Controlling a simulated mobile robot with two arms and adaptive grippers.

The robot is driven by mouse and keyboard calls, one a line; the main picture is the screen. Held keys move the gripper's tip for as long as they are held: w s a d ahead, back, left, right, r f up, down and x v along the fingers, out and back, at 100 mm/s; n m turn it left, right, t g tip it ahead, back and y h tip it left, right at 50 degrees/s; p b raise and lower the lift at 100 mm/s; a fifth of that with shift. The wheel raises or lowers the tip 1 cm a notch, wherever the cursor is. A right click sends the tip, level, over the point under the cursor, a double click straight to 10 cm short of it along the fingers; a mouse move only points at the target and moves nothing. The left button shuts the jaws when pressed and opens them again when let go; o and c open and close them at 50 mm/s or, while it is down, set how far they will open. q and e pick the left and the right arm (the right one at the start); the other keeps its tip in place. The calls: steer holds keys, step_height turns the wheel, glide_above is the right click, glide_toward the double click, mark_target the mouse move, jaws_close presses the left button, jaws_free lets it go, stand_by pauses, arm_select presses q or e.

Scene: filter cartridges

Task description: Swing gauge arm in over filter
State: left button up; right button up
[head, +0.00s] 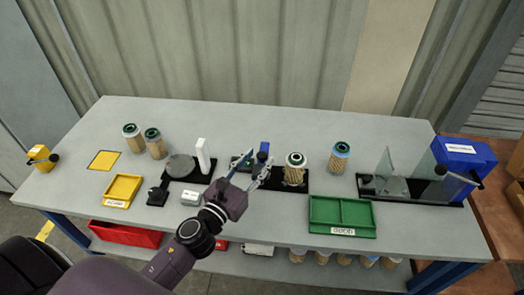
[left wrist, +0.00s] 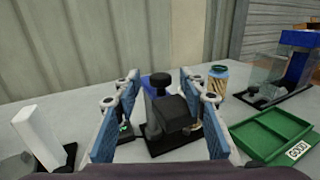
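The gauge station has a black base (head: 292,186) and a blue post with a black knob (left wrist: 159,84); the post also shows in the head view (head: 264,151). A filter (head: 295,167) with a dark green and pale top stands upright on the base, right of the post. In the left wrist view it is mostly hidden. A black block (left wrist: 182,110), apparently the end of the gauge arm, shows between my fingers. My left gripper (head: 252,168) is open around the block's sides, with no clear contact visible. My right gripper is not in view.
Filters (head: 132,137) stand at the left, another (head: 340,157) right of the gauge. A green tray (head: 342,230) is in front right, a yellow tray (head: 122,190) at left. A white upright block (head: 203,154) stands left of my gripper. A blue box (head: 463,155) is far right.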

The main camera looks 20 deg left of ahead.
mark_target(259, 158)
arm_select(q)
steer(key=shift+w+d+p, duration=0.2)
steer(key=shift+w+p, duration=0.1)
steer(key=shift+w, duration=1.2)
jaws_close()
